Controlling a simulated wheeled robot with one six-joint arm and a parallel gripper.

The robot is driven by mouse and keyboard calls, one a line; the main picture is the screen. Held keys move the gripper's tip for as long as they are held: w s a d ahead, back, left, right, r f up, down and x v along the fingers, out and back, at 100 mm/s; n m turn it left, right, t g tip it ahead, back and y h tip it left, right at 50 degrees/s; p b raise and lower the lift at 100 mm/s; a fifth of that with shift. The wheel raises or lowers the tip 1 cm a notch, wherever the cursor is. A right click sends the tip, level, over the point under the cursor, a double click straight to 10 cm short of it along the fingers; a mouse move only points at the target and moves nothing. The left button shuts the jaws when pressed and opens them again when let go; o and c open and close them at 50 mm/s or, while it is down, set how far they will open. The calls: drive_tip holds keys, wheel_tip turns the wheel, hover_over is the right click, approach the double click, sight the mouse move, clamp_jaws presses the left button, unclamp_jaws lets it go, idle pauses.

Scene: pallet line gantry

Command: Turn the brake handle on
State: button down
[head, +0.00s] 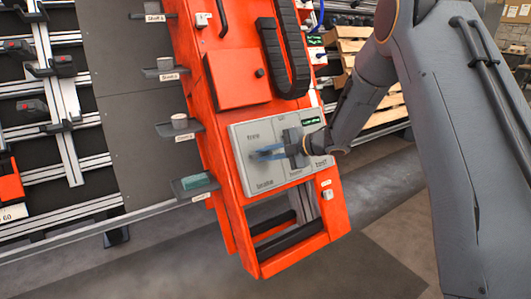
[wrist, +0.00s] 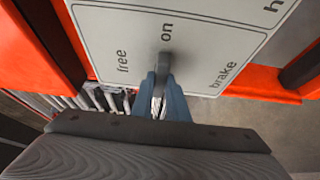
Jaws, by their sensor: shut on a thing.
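The brake handle (wrist: 165,61) is a small dark grey lever on a pale grey control panel (head: 242,171). In the wrist view it stands between the words "free" on the left and "brake" on the right, with "on" just above it. My gripper (wrist: 162,80) has its two blue fingers closed on either side of the handle. In the head view my gripper (head: 256,153) reaches the panel's left section from the right, between the "free" and "brake" labels. The fingers hide the handle there, and its exact angle is hard to tell.
The panel sits on a tilted orange cabinet (head: 222,128) with a black cable chain (head: 283,60) above. Small labelled shelves (head: 180,129) line its left side, one holding a teal block (head: 196,181). Wooden pallets (head: 352,45) stand at the back right. Floor is clear below.

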idle(0.6)
drive_tip(key=c, duration=1.7)
unclamp_jaws()
drive_tip(key=shift+p+v, duration=0.5)
drive_tip(key=shift+v, duration=3.4)
drive_tip(key=shift+r, duration=0.1)
